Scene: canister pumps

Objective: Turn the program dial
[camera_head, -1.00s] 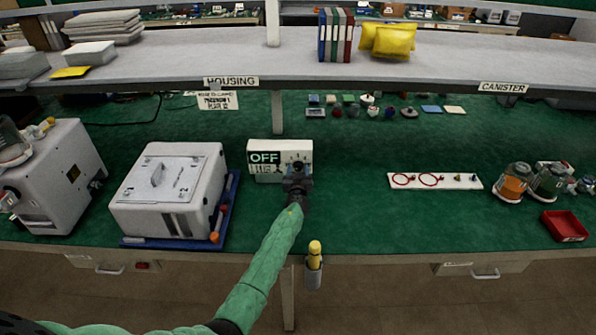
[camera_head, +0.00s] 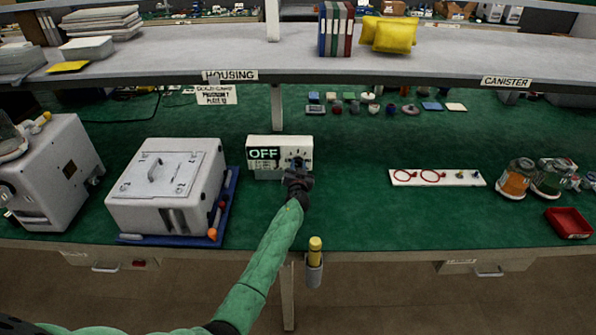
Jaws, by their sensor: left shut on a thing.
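The white control box (camera_head: 280,142) stands on the green mat near the middle. Its display (camera_head: 263,154) reads "OFF". The program dial (camera_head: 297,162) is the dark knob on the right of its front face, with marks around it. My left gripper (camera_head: 297,173) reaches up from below to the dial and is shut on it. The gripper hides the dial's lower part and the exact finger contact. My right gripper is not in view.
A white housing (camera_head: 165,180) on a blue tray stands to the left. A white board with red rings (camera_head: 437,178), canisters (camera_head: 515,180) and a red tray (camera_head: 568,222) lie to the right. A shelf (camera_head: 400,68) spans above. Mat right of the box is clear.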

